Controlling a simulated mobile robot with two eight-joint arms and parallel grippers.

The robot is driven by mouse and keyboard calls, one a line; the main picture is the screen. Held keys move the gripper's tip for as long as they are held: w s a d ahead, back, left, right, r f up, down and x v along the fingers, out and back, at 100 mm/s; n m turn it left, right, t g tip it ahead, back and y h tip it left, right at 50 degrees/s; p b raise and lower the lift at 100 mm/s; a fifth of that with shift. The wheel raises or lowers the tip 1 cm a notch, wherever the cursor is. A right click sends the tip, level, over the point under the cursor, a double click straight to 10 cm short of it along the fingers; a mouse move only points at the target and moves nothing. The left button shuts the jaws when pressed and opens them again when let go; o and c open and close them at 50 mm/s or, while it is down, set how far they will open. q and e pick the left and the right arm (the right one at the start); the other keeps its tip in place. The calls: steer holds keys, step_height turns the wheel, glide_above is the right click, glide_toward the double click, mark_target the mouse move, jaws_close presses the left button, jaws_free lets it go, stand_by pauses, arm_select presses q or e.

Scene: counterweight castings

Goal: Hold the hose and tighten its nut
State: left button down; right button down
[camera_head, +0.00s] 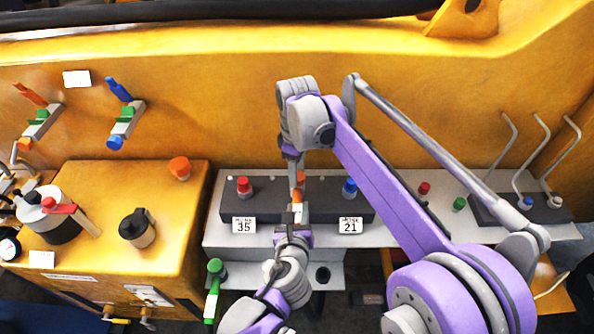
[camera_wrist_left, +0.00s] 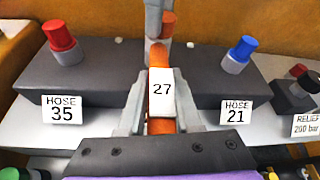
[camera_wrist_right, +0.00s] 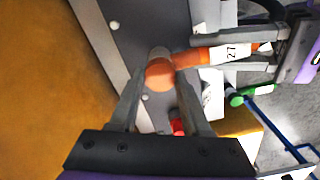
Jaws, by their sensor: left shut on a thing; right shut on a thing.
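The orange hose (camera_head: 297,195) has a white tag reading 27 (camera_wrist_left: 162,90). My left gripper (camera_head: 295,222) is shut on the hose at the tag, one finger on each side in the left wrist view. The orange nut (camera_wrist_right: 160,73) with a grey end (camera_wrist_right: 158,52) sits at the hose's far end, against the dark block. My right gripper (camera_wrist_right: 158,90) is shut on the nut, its fingers on either side. In the head view its own arm partly hides it. Whether the nut is fully seated cannot be told.
The dark block (camera_head: 260,205) carries a red cap (camera_head: 244,184) by plate 35 (camera_head: 244,225) and a blue cap (camera_head: 349,186) by plate 21 (camera_head: 351,226). Bent grey rods (camera_head: 540,150) stand at right. A yellow housing (camera_head: 180,230) stands at left; a yellow wall rises behind.

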steer(key=m, duration=0.4)
steer(key=shift+m, duration=0.4)
steer(key=m, duration=0.3)
steer(key=shift+m, duration=0.3)
steer(key=m, duration=0.4)
steer(key=shift+m, duration=2.1)
steer(key=shift+c, duration=1.8)
jaws_free()
steer(key=shift+r, duration=0.1)
step_height(320, 180, up, 12)
